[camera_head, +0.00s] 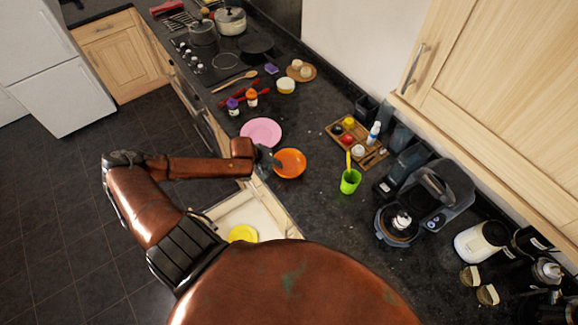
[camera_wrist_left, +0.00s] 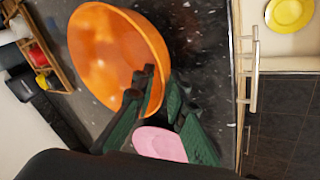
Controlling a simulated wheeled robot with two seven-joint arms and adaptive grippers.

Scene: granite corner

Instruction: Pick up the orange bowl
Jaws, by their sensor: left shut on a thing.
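The orange bowl (camera_head: 290,163) is at the front edge of the dark granite counter, right of the pink plate. It also shows large in the left wrist view (camera_wrist_left: 112,55). My left gripper (camera_head: 268,160) reaches in from the left and is shut on the bowl's near rim. In the wrist view the left gripper's fingers (camera_wrist_left: 160,92) stand on either side of the bowl's wall. I cannot tell whether the bowl touches the counter. My right gripper is not in view.
The pink plate (camera_head: 261,132) lies beside the bowl. A green cup (camera_head: 350,181) and a wooden tray (camera_head: 366,160) with small items stand to the right. An open drawer below holds a yellow plate (camera_head: 242,233). A coffee machine (camera_head: 435,190) stands farther right.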

